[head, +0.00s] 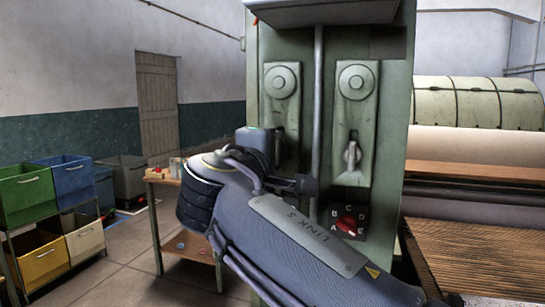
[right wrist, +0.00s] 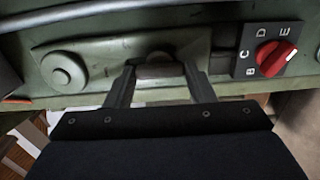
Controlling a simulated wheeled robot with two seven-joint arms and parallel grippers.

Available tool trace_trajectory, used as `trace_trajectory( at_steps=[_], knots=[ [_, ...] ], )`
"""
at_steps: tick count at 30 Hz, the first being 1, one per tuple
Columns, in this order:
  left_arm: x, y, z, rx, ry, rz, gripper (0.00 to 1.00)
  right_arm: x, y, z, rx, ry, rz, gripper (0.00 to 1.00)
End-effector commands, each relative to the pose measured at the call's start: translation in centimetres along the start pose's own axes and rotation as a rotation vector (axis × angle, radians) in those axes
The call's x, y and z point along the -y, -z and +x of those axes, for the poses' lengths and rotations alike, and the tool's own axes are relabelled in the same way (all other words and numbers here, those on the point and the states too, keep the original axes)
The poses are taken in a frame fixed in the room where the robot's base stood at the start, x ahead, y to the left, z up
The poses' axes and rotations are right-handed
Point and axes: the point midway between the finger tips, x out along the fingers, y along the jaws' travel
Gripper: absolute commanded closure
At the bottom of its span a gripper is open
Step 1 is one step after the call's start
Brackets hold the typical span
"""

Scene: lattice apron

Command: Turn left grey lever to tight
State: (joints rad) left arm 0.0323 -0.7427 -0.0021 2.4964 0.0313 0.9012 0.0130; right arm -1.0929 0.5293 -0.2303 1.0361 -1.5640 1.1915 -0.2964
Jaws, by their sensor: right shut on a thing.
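A green cabinet (head: 390,110) carries two upright plates, each with a round boss at the top. My right arm reaches across the cabinet to the left plate (head: 282,105). My right gripper (right wrist: 159,71) is shut on the left grey lever (right wrist: 154,70), which sits between the two fingertips below the boss (right wrist: 62,72). In the head view my arm and gripper hide most of this lever, so I cannot read its angle well. The right grey lever (head: 352,154) hangs down on its own plate, untouched. My left gripper is not in view.
A red selector knob (head: 347,224) with letters is under the right plate. The right wrist view shows a red lettered knob (right wrist: 272,57) close beside the gripper. A grey pipe (head: 318,120) runs between the plates. Coloured bins (head: 27,195) and a small table (head: 160,180) stand left.

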Motion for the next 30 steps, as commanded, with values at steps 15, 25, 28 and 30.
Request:
trace_trajectory(
  at_steps=[15,25,28,30],
  knots=[
    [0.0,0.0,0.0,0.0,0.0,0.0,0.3,0.1,0.0,0.0,0.0,0.003,0.003,0.29],
    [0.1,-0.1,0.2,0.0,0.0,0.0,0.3,0.1,0.0,-0.8,-0.002,0.001,0.003,0.29],
    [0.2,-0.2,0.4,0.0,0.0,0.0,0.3,0.1,0.1,-2.2,-0.004,0.001,0.003,0.29],
    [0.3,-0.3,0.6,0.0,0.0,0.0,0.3,0.1,0.1,-3.5,-0.005,0.0,0.003,0.29]
  ],
)
